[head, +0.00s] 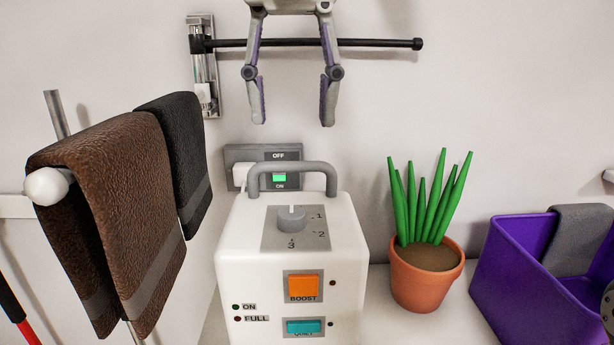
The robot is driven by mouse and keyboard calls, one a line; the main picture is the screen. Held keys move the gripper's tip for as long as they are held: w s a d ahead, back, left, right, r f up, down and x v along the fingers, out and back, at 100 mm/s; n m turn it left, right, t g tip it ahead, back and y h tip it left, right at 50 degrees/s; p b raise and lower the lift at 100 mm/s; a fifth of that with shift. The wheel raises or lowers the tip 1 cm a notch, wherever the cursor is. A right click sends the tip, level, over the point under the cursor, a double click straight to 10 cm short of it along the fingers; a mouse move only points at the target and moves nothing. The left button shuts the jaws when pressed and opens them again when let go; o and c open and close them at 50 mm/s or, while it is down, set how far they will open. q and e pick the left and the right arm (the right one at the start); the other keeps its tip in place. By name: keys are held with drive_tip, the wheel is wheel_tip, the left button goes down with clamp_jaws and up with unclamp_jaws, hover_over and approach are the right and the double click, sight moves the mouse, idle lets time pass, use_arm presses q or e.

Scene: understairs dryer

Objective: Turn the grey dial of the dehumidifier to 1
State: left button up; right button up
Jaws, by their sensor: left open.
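The white dehumidifier (233,250) stands on a white surface, with a grey carry handle over its top. Its grey dial (291,222) sits on a grey plate marked 1, 2 and 3. The dial's white pointer mark points to the back, away from the 1, which is to its right. My left gripper (292,118) is open and empty, fingers pointing down, above and behind the dial and clear of the handle.
Brown (110,190) and black (177,150) towels hang at left. A potted plant (427,285) and purple bin (505,285) stand at right. Behind are a wall switch (240,153) and a black horizontal rod (385,43). Orange BOOST (303,285) and teal (303,327) buttons face front.

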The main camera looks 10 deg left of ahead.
sight(292, 212)
use_arm(q)
drive_tip(key=f, duration=0.7)
drive_tip(key=s+f, duration=0.1)
drive_tip(key=f, duration=0.3)
drive_tip(key=shift+f, duration=0.3)
clamp_jaws()
